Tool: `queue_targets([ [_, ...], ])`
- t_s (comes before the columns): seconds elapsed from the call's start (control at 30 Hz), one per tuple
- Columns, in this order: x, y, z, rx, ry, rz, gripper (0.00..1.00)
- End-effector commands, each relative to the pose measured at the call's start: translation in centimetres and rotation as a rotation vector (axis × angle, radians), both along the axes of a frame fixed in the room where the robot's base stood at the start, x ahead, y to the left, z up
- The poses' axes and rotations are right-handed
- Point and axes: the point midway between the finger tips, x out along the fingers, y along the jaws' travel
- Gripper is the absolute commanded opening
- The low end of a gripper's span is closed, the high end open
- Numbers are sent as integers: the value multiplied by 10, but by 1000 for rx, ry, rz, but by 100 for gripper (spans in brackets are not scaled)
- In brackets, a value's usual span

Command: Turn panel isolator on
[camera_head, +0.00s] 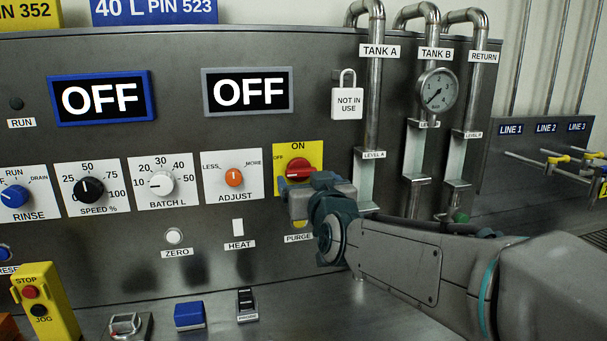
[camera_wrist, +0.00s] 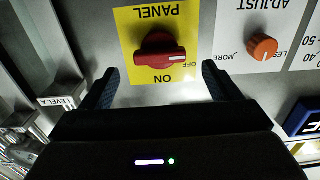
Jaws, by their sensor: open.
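The panel isolator is a red rotary knob (camera_head: 298,168) on a yellow plate (camera_head: 283,150) marked ON at the top and OFF at the left. In the wrist view the scene is upside down; the red knob (camera_wrist: 160,50) lies crosswise, its white mark toward the OFF label. My gripper (camera_wrist: 160,72) is open and empty, with one finger on each side of the knob and apart from it. In the head view my gripper (camera_head: 312,190) is in front of the plate's lower part and hides some of it and the PANEL label.
An orange ADJUST knob (camera_head: 234,177) sits left of the plate. A padlock tagged NOT IN USE (camera_head: 346,100) hangs above right. Tank pipes (camera_head: 374,90) stand to the right. Two displays, one of them here (camera_head: 248,91), read OFF.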

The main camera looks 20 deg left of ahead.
Motion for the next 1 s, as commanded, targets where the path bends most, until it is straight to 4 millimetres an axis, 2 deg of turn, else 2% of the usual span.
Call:
queue_targets([
  [0.1, 16, 11, 0, -1, 0, 1, 84],
  [0.3, 33, 21, 0, -1, 0, 0, 84],
  [0.7, 39, 24, 0, 0, 0, 0, 84],
  [0.73, 39, 24, 0, 0, 0, 0, 81],
  [0.8, 39, 24, 0, 0, 0, 0, 61],
  [0.9, 39, 24, 0, 0, 0, 0, 39],
  [1.0, 39, 24, 0, 1, 1, 0, 39],
])
